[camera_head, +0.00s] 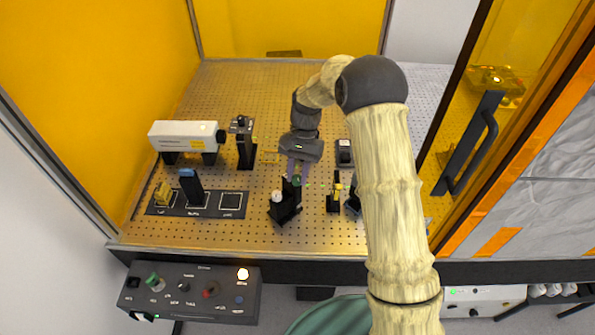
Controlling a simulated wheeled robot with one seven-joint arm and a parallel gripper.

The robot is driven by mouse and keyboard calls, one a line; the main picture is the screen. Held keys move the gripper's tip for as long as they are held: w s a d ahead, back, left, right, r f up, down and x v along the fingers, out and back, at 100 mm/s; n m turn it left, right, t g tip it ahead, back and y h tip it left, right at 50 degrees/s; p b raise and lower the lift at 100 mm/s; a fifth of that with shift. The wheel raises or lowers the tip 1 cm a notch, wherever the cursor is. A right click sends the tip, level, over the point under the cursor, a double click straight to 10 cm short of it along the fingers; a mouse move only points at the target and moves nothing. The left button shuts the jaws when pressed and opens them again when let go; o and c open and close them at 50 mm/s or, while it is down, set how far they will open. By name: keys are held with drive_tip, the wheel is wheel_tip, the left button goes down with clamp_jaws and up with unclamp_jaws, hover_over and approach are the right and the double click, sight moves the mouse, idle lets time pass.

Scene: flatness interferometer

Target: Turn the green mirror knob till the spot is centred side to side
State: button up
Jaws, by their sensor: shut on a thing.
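The fingers partly hide the knob. The mount stands upright near the front middle of the table, with a pale round part on its left side. I cannot make out the light spot in this view.
A white laser box (184,134) and a black post (245,152) stand at left, behind a dark tray (173,209) with parts. Another mount (334,196) stands close right of the mirror mount. My arm hides part of the right side. A control box (188,292) sits in front.

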drive_tip(key=shift+w, duration=0.1)
drive_tip(key=o, duration=1)
drive_tip(key=b+v, duration=0.2)
drive_tip(key=v, duration=1.5)
drive_tip(key=shift+r+b, duration=0.3)
drive_tip(key=shift+b, duration=0.05)
drive_tip(key=shift+d, duration=0.15)
